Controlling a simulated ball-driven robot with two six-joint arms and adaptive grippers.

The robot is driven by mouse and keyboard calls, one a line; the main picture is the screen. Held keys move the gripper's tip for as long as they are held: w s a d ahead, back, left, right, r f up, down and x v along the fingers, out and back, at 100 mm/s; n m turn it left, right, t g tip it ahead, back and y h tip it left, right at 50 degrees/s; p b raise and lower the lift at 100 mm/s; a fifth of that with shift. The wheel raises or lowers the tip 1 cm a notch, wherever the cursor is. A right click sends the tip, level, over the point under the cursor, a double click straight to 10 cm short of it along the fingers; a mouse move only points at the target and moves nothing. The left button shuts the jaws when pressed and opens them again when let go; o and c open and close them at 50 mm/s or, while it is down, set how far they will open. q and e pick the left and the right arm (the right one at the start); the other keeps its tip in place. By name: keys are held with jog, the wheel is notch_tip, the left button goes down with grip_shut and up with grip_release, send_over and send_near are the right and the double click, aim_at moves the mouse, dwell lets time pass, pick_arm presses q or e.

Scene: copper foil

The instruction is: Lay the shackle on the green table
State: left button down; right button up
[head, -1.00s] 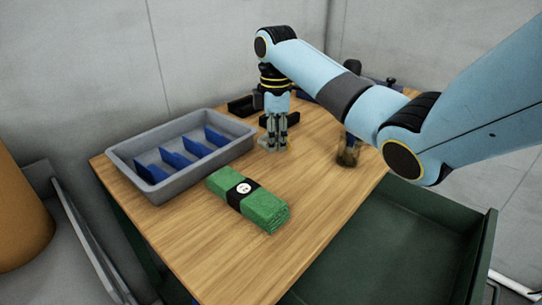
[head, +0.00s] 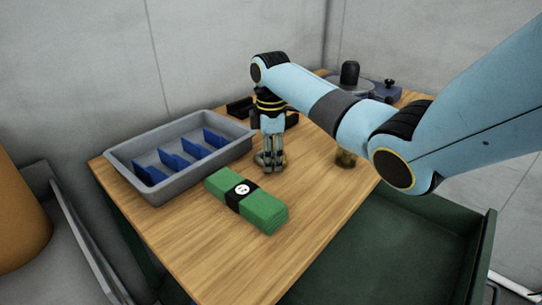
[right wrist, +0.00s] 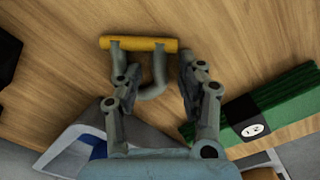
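The shackle (right wrist: 159,68) is a grey U with a yellow pin across its ends. In the right wrist view it lies at the fingertips, its bow reaching between the fingers; I cannot tell whether it touches the left finger. My right gripper (right wrist: 157,72) is open, with a clear gap beside the right finger. In the head view the right gripper (head: 269,165) points down low over the table (head: 200,245), between tray and cloth; the shackle is not distinct there. The table has a wooden top and a dark green body. My left gripper is not in view.
A grey tray (head: 112,157) with blue dividers stands at the left. A folded green cloth (head: 262,211) with a black band lies in front of the gripper. The front tabletop is clear.

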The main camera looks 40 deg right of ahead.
jog(key=shift+r, duration=0.1)
notch_tip(320, 180, up, 12)
jog(key=shift+p, duration=0.35)
dwell(0.7)
